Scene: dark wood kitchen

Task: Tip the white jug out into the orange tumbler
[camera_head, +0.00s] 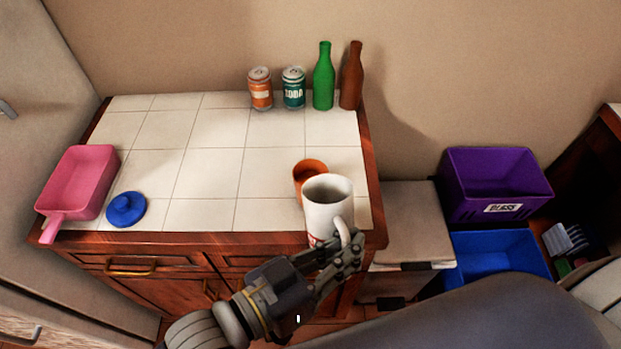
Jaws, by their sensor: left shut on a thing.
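The white jug (325,206) is near the front right corner of the tiled counter, upright or nearly so. My left gripper (346,246) is shut on the jug's handle, on its near right side. The orange tumbler (307,172) is just behind the jug, to its upper left. The jug hides the tumbler's lower right part. I cannot tell whether the two touch, or what the jug holds. My right gripper does not show.
Two soda cans (260,88), a green bottle (323,78) and a brown bottle (351,77) stand at the back. A pink pan (79,182) and a blue lid (126,208) are left. Purple (495,187) and blue (500,254) bins stand right. The counter's middle is clear.

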